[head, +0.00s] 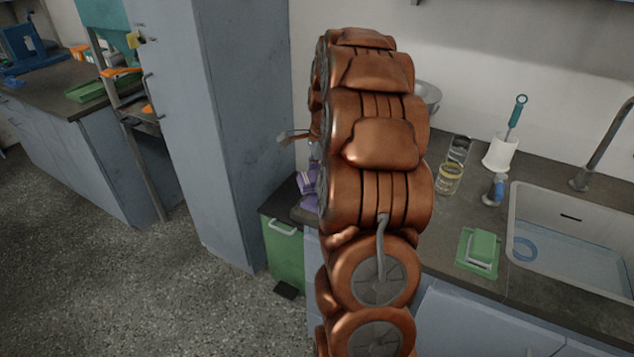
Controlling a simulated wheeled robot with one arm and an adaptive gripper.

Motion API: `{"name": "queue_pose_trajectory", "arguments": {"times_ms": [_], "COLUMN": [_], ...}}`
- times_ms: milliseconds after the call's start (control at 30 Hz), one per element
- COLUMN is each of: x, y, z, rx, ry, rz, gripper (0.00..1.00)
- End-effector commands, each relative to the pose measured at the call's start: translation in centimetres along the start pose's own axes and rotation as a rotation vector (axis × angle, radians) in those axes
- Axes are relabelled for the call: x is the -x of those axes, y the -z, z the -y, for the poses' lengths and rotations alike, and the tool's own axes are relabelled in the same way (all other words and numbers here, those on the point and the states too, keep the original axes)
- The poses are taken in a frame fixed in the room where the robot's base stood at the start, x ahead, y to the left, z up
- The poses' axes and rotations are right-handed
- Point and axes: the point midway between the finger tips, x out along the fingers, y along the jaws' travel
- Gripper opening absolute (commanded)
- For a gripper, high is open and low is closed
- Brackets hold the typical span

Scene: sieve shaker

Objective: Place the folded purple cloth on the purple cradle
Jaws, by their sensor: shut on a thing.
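My copper-coloured arm stands upright across the middle of the head view and hides most of what is behind it. Only a small pale sliver of my gripper (314,152) shows at the arm's left edge; its fingertips are hidden. Just below it is a piece of purple, the folded purple cloth (306,180), which my gripper is shut on. A darker purple part, seemingly the purple cradle (310,202), shows under it at the counter's left end. I cannot tell whether cloth and cradle touch.
A tall grey cabinet (222,130) stands close on the left, with a green bin (283,250) beside the counter.

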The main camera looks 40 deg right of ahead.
Motion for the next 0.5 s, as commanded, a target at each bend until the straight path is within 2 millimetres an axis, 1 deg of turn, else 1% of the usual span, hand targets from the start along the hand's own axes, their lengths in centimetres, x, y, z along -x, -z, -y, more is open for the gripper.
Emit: {"name": "queue_pose_trajectory", "arguments": {"times_ms": [100, 167, 500], "x": [-1.5, -2.0, -2.4], "y": [0.1, 0.2, 0.3], "z": [-0.2, -0.1, -0.1], "rx": [0.000, 0.001, 0.001], "ry": [-0.006, -0.004, -0.002], "rz": [0.001, 0.000, 0.000], "gripper": [0.24, 0.24, 0.24]}}
